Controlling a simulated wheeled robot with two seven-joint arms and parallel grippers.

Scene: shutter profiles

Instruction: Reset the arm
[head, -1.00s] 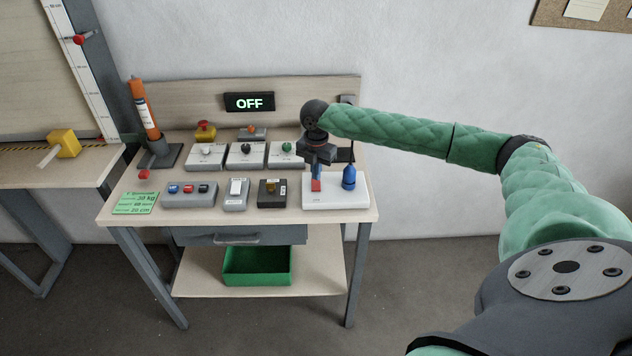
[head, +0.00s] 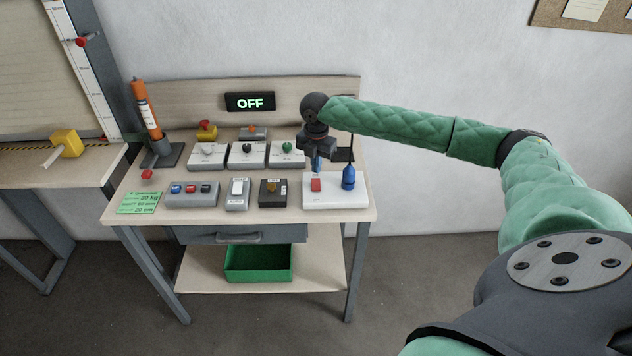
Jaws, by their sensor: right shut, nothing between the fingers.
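My right arm (head: 400,121) comes in from the right and reaches over the right end of the workbench. My right gripper (head: 317,163) points down, shut and empty, just above and behind the red block (head: 316,185) on the white box (head: 335,203). A blue bottle-shaped piece (head: 348,178) stands on the same box, right of the gripper. My left gripper is out of view.
The workbench (head: 152,203) carries several switch boxes, such as the grey three-button box (head: 191,199). A display (head: 250,102) at the back reads OFF. An orange tube (head: 145,110) stands at the left. A green bin (head: 258,277) sits on the lower shelf.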

